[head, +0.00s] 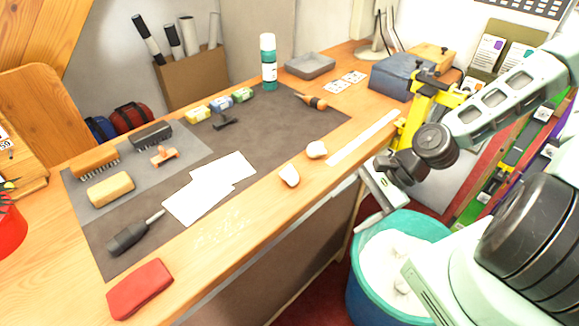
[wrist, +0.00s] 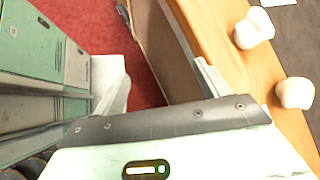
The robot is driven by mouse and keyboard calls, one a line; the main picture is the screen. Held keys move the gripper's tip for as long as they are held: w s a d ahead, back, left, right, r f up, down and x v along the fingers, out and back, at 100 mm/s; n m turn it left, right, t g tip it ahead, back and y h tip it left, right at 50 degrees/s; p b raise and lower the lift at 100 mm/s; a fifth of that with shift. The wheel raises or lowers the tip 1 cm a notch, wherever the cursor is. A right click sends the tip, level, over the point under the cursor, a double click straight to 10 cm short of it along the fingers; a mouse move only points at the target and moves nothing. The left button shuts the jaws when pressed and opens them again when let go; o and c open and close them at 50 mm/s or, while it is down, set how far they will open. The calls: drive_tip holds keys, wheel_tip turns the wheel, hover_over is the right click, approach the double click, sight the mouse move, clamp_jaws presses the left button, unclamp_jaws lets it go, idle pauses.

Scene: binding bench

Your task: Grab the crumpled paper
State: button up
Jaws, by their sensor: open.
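Two white crumpled lumps that look like paper lie on the wooden bench near its front edge. The left crumpled paper (head: 289,175) is the upper one in the wrist view (wrist: 254,28). The right crumpled paper (head: 316,149) is the lower one in the wrist view (wrist: 295,92). My gripper (head: 378,210) is open and empty. It hangs off the front of the bench, right of both lumps and above the rim of the teal bin. In the wrist view its fingers (wrist: 162,85) stand wide apart, with red floor and the bench side between them.
The teal bin (head: 352,270) holds a white liner and stands on the floor under my arm. White sheets (head: 205,190) lie left of the lumps on the dark mat (head: 265,125). A red block (head: 140,289) sits at the front left. A white strip (head: 362,138) lies right of the lumps.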

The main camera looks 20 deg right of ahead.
drive_tip(key=w+d+r+m+t+y+p, duration=0.1)
drive_tip(key=w+d+r+m+t+p, duration=0.1)
drive_tip(key=w+d+r+m+t, duration=0.35)
drive_tip(key=m+p, duration=0.1)
drive_tip(key=m, duration=0.1)
approach(298, 174)
drive_tip(key=shift+n+t, duration=0.25)
drive_tip(key=x, duration=0.5)
drive_tip(key=shift+s+a+f, duration=0.1)
drive_tip(key=shift+s+f, duration=0.15)
drive_tip(key=shift+f, duration=0.1)
drive_tip(key=p+x, duration=0.2)
drive_tip(key=x, duration=0.1)
drive_tip(key=p+x, duration=0.1)
drive_tip(key=shift+w+a+r+p, duration=0.1)
drive_tip(key=shift+w+a+p, duration=0.25)
drive_tip(key=shift+w, duration=0.1)
drive_tip(key=shift+w+a+f, duration=0.15)
drive_tip(key=shift+w+f, duration=0.05)
drive_tip(key=shift+f, duration=0.1)
drive_tip(key=c, duration=1)
drive_tip(key=shift+c, duration=0.2)
